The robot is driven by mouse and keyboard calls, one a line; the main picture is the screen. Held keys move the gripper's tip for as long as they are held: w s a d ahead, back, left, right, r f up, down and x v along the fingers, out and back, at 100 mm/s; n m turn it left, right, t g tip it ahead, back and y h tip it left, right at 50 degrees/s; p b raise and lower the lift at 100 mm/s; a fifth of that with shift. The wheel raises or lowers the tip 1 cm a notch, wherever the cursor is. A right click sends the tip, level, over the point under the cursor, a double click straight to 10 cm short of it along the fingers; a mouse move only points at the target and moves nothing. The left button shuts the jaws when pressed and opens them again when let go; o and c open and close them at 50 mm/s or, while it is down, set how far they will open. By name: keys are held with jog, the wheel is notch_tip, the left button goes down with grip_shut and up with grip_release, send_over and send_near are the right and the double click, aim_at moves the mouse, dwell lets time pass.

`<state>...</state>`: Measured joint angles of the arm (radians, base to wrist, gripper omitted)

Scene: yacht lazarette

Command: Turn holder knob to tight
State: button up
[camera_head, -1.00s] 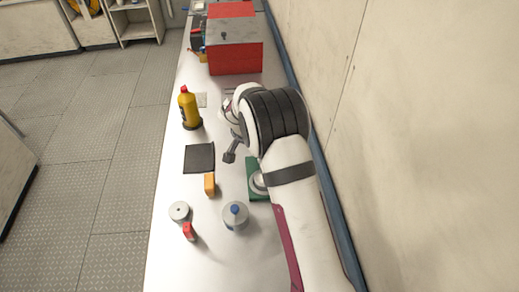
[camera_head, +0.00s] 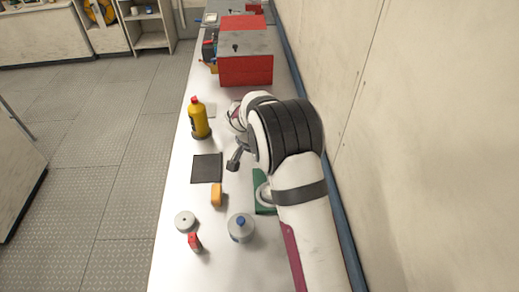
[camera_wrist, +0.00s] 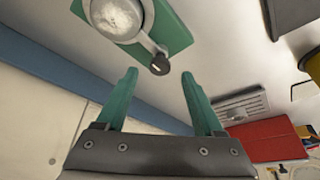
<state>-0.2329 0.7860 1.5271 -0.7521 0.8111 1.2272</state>
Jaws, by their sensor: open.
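A silver round holder (camera_wrist: 122,15) sits on a green base plate (camera_wrist: 172,35) at the top of the wrist view. A small dark knob (camera_wrist: 160,67) sticks out from its side on a short stem. My gripper (camera_wrist: 159,75) is open, with its two green fingers apart. The knob appears between the fingertips in the picture, beyond them; I see no contact. In the head view, the green base plate (camera_head: 262,180) and the silver holder (camera_head: 264,196) are partly hidden by my arm. The knob cannot be made out there.
A blue-capped bottle (camera_head: 240,228), orange block (camera_head: 217,194), white roll (camera_head: 185,221), red item (camera_head: 195,242), dark mat (camera_head: 207,168) and yellow bottle (camera_head: 199,118) stand left of my arm. A red box (camera_head: 246,70) is at the back. The wall (camera_head: 420,150) is close on the right.

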jog(key=v, duration=1.3)
jog(key=shift+s, duration=0.1)
jog(key=s+d+r+g, duration=0.1)
jog(key=s+d+r, duration=0.3)
jog(key=s, duration=0.5)
jog(key=s+f+n+g+y, duration=0.2)
jog(key=s+y, duration=0.3)
jog(key=s, duration=2)
jog(key=shift+s+d+n, duration=0.2)
jog(key=shift+n, duration=0.6)
